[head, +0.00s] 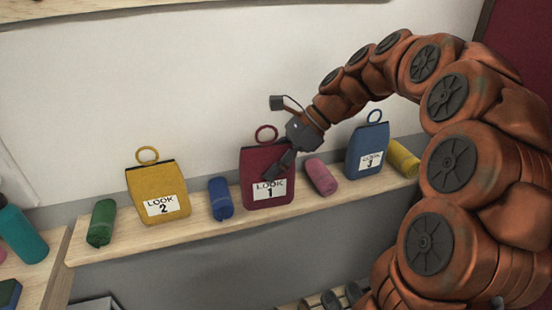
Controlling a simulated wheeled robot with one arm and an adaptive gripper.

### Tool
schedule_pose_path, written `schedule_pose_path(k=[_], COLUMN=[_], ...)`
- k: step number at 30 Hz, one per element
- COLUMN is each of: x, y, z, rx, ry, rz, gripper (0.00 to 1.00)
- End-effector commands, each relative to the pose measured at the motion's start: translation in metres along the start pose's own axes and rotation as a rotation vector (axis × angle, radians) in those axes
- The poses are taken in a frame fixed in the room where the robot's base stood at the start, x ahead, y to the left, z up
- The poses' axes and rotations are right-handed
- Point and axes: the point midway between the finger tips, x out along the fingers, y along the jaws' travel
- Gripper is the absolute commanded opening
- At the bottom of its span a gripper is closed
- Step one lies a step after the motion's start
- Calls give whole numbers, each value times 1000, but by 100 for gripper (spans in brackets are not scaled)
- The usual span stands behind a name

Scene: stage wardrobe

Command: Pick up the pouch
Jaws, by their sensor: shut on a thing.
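Three pouches with rings on top are on a wooden shelf. The dark red pouch (257,164), labelled LOOK 1, is in the middle. The yellow pouch (154,184), labelled LOOK 2, is on the left, and the blue pouch (366,145), labelled LOOK 3, is on the right. My gripper (278,168) reaches down from the upper right and is shut on the red pouch, at its right side. The fingers cover part of its front and the top of its label. The red pouch looks upright; I cannot tell whether its base touches the shelf.
On the wooden shelf (110,251) lie a green roll (101,223), a blue roll (220,199), a pink roll (321,177) and a yellow roll (402,158), between and beside the pouches. A pale wall stands close behind. A teal cylinder (20,235) is at the far left.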

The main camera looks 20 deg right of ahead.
Motion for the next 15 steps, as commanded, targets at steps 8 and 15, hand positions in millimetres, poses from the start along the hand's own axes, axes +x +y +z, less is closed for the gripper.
schedule_pose_path(k=[8,15], x=[10,16], y=[43,68], z=[15,24], rx=[-1,-1], ry=[0,0], rz=[0,1], gripper=[6,6])
